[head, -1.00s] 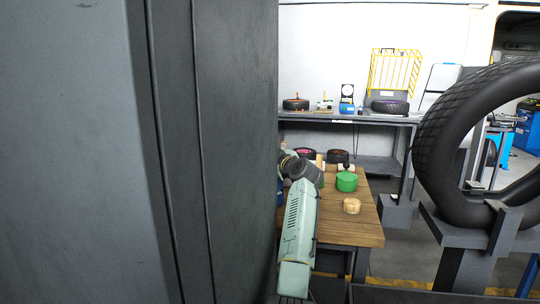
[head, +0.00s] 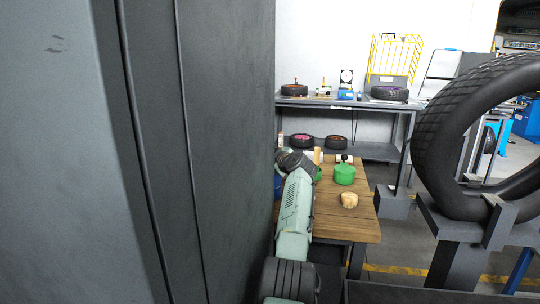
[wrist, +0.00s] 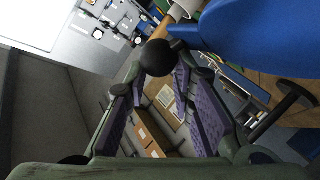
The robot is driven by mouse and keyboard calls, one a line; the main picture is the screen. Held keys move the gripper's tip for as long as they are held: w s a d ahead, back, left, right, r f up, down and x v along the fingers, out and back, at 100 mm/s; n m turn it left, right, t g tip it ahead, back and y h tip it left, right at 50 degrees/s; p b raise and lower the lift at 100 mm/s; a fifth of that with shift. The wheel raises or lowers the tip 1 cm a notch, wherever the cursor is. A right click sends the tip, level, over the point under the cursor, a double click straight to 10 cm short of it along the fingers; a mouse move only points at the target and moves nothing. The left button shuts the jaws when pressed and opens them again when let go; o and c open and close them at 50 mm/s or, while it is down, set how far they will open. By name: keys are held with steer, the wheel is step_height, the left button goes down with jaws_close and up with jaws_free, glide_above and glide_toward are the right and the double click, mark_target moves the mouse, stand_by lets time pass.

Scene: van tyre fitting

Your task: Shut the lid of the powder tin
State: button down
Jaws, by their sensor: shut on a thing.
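In the head view a round green tin (head: 344,176) with a dark knob on top stands on the wooden table, right of my arm. Its lid looks to be down, but it is small. Part of a blue thing (head: 277,187) shows left of my arm. In the wrist view a large blue surface (wrist: 255,40) fills the upper right; I cannot tell if it is the powder tin or its lid. My gripper (wrist: 157,75) is shut on a black ball knob (wrist: 154,58) at its fingertips. What the knob is fixed to is unclear. In the head view my gripper is hidden.
A pale wooden round piece (head: 349,200) lies on the wooden table (head: 345,227). A tall grey panel (head: 200,150) blocks the left. A large tyre (head: 437,130) stands on a stand at right. The grey bench (head: 350,104) behind holds tyres and tools.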

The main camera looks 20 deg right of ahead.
steer(key=shift+s+d+f, duration=0.2)
steer(key=shift+d+f, duration=0.25)
steer(key=shift+f, duration=0.1)
steer(key=c, duration=1.8)
jaws_free()
steer(key=shift+c, duration=0.2)
steer(key=shift+o, duration=1.3)
steer(key=shift+d+r, duration=0.1)
steer(key=shift+d, duration=0.1)
steer(key=shift+o, duration=1.3)
steer(key=shift+r, duration=0.25)
steer(key=shift+a, duration=0.25)
steer(key=shift+r, duration=0.1)
steer(key=v, duration=1.2)
